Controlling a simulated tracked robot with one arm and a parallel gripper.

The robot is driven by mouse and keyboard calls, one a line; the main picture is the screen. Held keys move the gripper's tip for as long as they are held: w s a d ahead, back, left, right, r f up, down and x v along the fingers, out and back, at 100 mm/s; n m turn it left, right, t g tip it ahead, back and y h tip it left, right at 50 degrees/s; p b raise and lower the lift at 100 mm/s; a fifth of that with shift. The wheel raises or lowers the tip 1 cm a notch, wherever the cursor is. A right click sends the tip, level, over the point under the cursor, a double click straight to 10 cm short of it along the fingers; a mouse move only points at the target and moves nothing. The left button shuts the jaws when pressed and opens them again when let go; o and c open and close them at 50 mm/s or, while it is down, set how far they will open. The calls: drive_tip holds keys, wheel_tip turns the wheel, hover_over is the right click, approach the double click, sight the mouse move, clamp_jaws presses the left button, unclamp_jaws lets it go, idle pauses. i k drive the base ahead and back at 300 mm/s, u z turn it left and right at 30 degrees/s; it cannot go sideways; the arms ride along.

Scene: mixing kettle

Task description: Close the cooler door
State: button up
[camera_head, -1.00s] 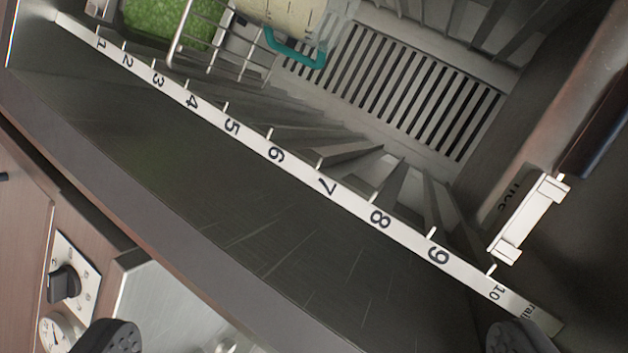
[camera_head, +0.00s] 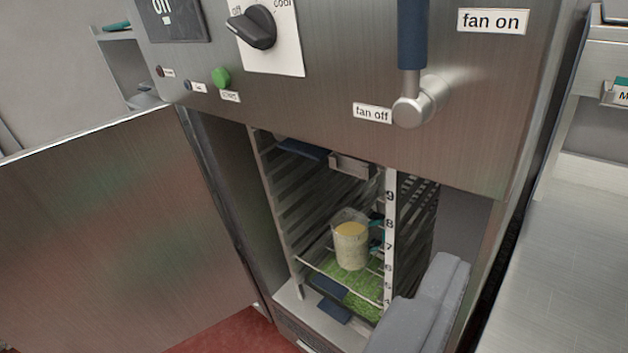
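The cooler (camera_head: 300,120) is a stainless cabinet with a control panel above an open compartment. Its door appears to be the wide metal panel (camera_head: 110,230) at the left, swung out from the opening. A beaker of yellowish contents (camera_head: 351,245) stands on a wire shelf, with a tray of green contents (camera_head: 360,290) below. A grey two-part shape (camera_head: 425,305) overlaps the lower right of the opening; it looks like part of my gripper. Whether its fingers are apart or together is unclear.
A blue-handled lever (camera_head: 411,60) between "fan on" and "fan off" labels, a dial (camera_head: 253,27) and a green button (camera_head: 221,78) are on the panel. A metal counter (camera_head: 560,250) is at the right. Red floor (camera_head: 230,333) shows below the door.

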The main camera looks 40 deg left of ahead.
sight(115, 238)
drive_tip(key=k, duration=1.65)
drive_tip(key=u, duration=2.55)
drive_tip(key=i, duration=3.8)
drive_tip(key=z, duration=0.05)
